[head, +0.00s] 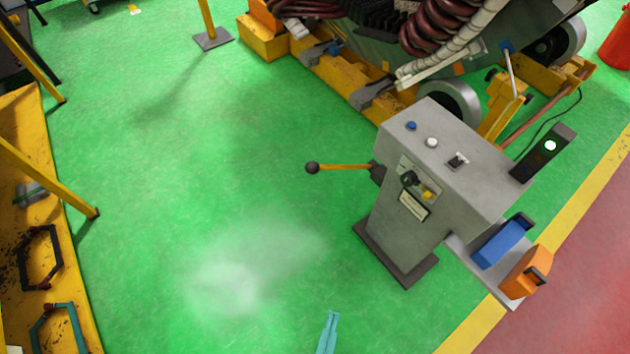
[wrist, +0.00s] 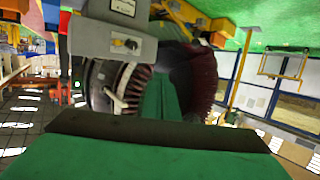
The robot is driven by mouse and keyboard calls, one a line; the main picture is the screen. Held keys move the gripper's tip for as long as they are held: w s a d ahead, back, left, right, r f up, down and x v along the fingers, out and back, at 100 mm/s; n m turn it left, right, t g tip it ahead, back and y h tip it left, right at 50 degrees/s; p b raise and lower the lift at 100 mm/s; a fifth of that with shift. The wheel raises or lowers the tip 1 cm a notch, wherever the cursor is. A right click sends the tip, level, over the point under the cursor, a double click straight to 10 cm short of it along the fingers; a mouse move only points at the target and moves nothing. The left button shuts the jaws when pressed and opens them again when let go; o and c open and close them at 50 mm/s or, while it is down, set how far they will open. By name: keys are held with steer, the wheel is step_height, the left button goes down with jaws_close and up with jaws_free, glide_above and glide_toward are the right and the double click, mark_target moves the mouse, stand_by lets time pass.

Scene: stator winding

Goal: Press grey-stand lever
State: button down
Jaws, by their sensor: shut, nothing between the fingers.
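The grey stand (head: 440,165) is upright on the green floor at right of centre in the head view. My gripper (head: 331,316) shows at the bottom edge as teal fingers, shut and empty. It is apart from the lever, well below the knob in the picture. In the wrist view the shut green fingers (wrist: 160,95) are in the middle, and part of the grey stand (wrist: 105,38) shows at upper left. I cannot clearly make out the knob there.
A side shelf on the stand holds a blue block (head: 500,243) and an orange block (head: 526,272). A dark signal box (head: 545,155) shows a lit pale lamp. The large machine (head: 390,45) stands behind. Open green floor (head: 200,180) lies left of the lever.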

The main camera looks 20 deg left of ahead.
steer(key=w+a+f+n+g+y, duration=0.1)
steer(key=w+a+f+n+y, duration=0.2)
steer(key=w+f+n, duration=0.3)
steer(key=w+a+f+n+g+y, duration=0.1)
steer(key=w+a+f+n+y, duration=0.3)
steer(key=w+n, duration=1.2)
steer(key=w+a+f+n+g+y, duration=0.1)
steer(key=w+a+f+n+y, duration=0.2)
steer(key=w+f+n+y, duration=0.4)
steer(key=w+f+n, duration=0.2)
steer(key=w+n, duration=0.3)
steer(key=n, duration=0.1)
steer(key=shift+a+f+n+g, duration=0.25)
steer(key=shift+n+g, duration=0.05)
steer(key=shift+n, duration=0.1)
steer(key=shift+w, duration=0.2)
